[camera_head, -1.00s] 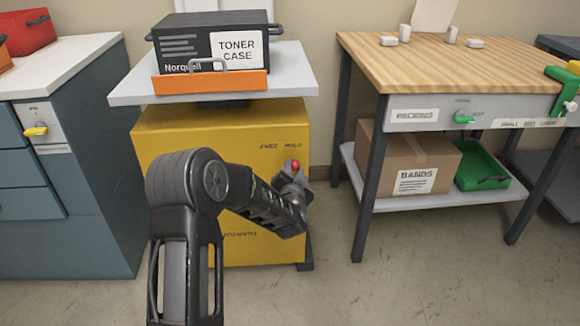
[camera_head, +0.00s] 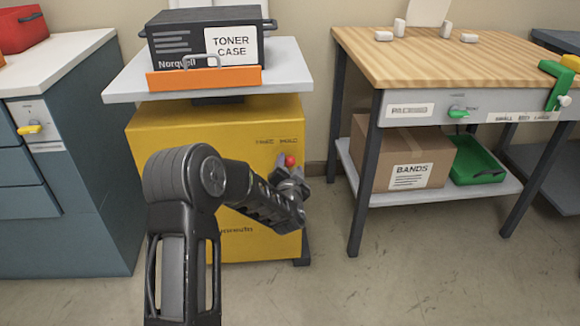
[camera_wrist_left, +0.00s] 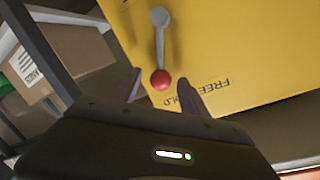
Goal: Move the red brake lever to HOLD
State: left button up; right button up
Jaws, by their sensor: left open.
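The brake lever is a grey arm with a red ball knob (camera_head: 290,161) on the front of the yellow cabinet (camera_head: 150,140). The words FREE and HOLD are printed above it, and the knob sits below HOLD. In the left wrist view, which is upside down, the red knob (camera_wrist_left: 161,80) lies by the partly hidden HOLD word. My left gripper (camera_head: 293,177) is at the lever; its open fingers (camera_wrist_left: 161,90) stand on either side of the knob, with gaps showing. Contact cannot be told. The gripper hides the lever's lower part in the head view. My right gripper is not in view.
A toner case (camera_head: 180,45) and an orange tray front (camera_head: 205,79) are on the shelf (camera_head: 125,85) above the lever. A wooden-topped bench (camera_head: 440,65) stands to the right, a grey-blue cabinet (camera_head: 85,235) to the left. The floor between cabinet and bench is clear.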

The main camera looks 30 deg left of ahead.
pick_arm(q)
jog(key=p+v, duration=0.2)
jog(key=v, duration=0.5)
jog(key=shift+s+d, duration=0.25)
jog(key=shift+s, duration=0.1)
